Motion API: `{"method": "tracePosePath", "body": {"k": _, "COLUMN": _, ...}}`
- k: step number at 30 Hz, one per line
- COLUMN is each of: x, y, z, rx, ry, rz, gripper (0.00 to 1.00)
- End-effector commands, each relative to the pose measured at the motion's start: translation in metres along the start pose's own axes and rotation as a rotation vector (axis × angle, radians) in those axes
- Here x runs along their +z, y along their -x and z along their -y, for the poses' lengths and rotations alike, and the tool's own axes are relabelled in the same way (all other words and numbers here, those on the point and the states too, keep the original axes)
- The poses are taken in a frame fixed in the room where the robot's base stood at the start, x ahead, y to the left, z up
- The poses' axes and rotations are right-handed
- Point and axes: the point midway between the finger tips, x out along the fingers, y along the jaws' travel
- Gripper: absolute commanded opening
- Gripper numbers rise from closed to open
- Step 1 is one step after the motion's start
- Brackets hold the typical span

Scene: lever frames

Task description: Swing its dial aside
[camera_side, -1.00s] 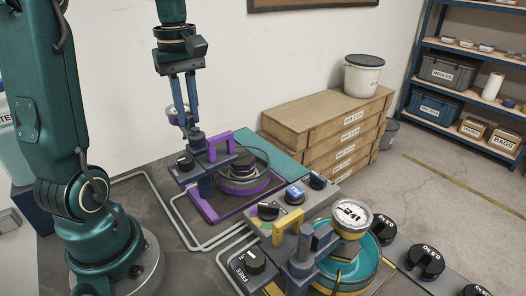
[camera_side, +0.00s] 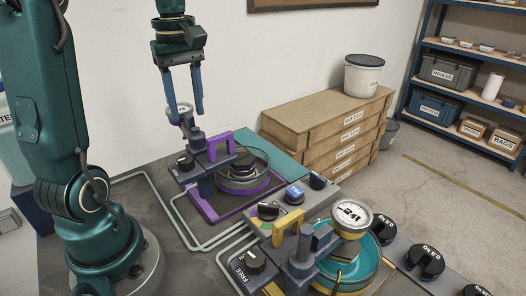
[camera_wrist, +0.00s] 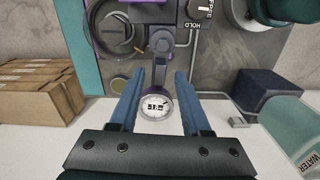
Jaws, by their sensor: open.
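The purple lever frame (camera_side: 221,148) stands near the wall, with a purple handle and a round pan (camera_side: 244,181) holding dark weights. Its small white-faced dial (camera_side: 183,108) sits on the wall side of the post, clear of the pan. In the wrist view the dial (camera_wrist: 154,107) shows face-on between my finger pads. My gripper (camera_side: 186,114) is open at the dial, fingers spread on either side with visible gaps. The gripper also shows in the wrist view (camera_wrist: 158,75). The yellow lever frame (camera_side: 300,245) is nearer, its dial (camera_side: 352,219) over its teal pan.
A grey control box (camera_side: 292,202) with knobs lies between the two frames. Black slotted weights (camera_side: 425,262) lie at the right. Wooden crates (camera_side: 325,132) with a white bucket (camera_side: 363,75) stand behind. The wall is close behind my gripper.

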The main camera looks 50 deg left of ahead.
Motion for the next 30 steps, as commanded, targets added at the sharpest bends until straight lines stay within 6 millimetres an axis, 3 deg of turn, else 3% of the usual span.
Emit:
{"method": "tracePosePath", "body": {"k": 6, "x": -0.001, "y": 0.025, "z": -0.001, "rx": 0.003, "ry": 0.001, "rz": -0.003, "gripper": 0.47}}
{"method": "tracePosePath", "body": {"k": 12, "x": 0.000, "y": 0.037, "z": 0.000, "rx": 0.002, "ry": 0.001, "rz": -0.002, "gripper": 0.47}}
{"method": "tracePosePath", "body": {"k": 30, "x": 0.000, "y": 0.038, "z": 0.000, "rx": 0.001, "ry": 0.001, "rz": -0.001, "gripper": 0.47}}
